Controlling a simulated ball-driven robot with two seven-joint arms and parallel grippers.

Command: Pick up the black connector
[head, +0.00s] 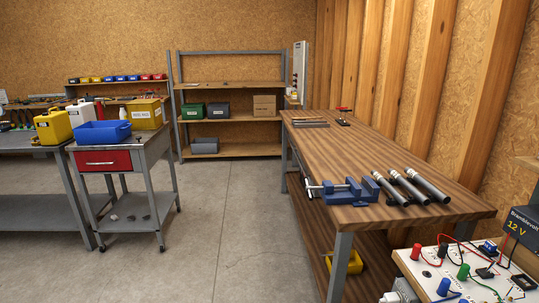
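A white board (450,286) with wires and small parts stands at the lower right, cut off by the picture's edge. Several black parts sit on it: a flat black piece (485,272) near the middle, a black block (523,282) at the right and a black post (442,250) at the back. I cannot tell which of them is the black connector. Neither my left nor my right gripper is in view.
A wooden workbench (375,150) beyond the board holds a blue vise (350,192) and several metal tubes (408,187). A grey cart (155,137) with a blue bin (102,132) stands left. The concrete floor (225,230) between them is clear. Shelves (232,117) stand behind.

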